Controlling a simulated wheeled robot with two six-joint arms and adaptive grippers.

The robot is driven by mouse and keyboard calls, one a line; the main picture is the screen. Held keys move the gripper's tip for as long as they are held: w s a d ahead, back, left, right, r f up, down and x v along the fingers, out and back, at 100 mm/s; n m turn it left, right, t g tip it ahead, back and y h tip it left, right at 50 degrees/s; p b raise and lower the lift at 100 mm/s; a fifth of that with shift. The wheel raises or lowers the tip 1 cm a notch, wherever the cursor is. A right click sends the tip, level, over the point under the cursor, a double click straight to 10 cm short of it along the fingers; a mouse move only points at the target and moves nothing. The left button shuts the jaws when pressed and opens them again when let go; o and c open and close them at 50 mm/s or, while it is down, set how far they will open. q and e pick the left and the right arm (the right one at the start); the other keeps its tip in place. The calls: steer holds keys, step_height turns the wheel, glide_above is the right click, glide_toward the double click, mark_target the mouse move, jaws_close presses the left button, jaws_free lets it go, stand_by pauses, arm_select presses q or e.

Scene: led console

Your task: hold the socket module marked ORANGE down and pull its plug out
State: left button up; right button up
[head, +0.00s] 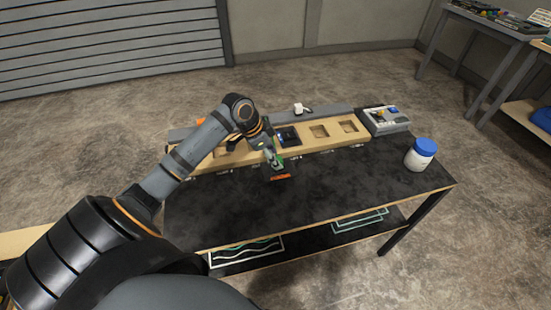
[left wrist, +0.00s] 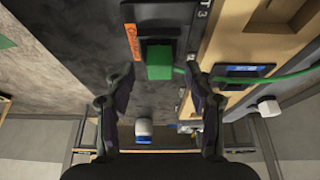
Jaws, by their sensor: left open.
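The socket module (left wrist: 165,18) is a dark block beside the wooden rack, with an orange label (left wrist: 133,42) along one side; its lettering is too small to read surely. In the head view the orange label (head: 281,177) shows on the dark tabletop in front of the rack. A green plug (left wrist: 160,62) sits at the module, and a green cable (left wrist: 265,80) runs from it to the right across the rack. My left gripper (left wrist: 156,82) is open, its fingers on either side of the green plug and apart from it. My right gripper is not in view.
The wooden rack (head: 325,144) has empty square recesses and one blue-faced module (head: 288,136). A white plug (head: 298,108) stands behind it. A grey box (head: 390,122) is at the rack's right end, and a blue-lidded jar (head: 420,155) stands near the table's right edge. The front tabletop (head: 320,205) is clear.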

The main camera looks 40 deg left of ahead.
arm_select(q)
steer(key=shift+w+d+f, duration=0.15)
steer(key=shift+d+f, duration=0.05)
steer(key=shift+f, duration=0.3)
steer(key=shift+w+d+f, duration=0.1)
steer(key=shift+f, duration=0.15)
steer(key=shift+w+f, duration=0.1)
steer(key=shift+f, duration=0.15)
steer(key=shift+c, duration=0.2)
jaws_close()
jaws_free()
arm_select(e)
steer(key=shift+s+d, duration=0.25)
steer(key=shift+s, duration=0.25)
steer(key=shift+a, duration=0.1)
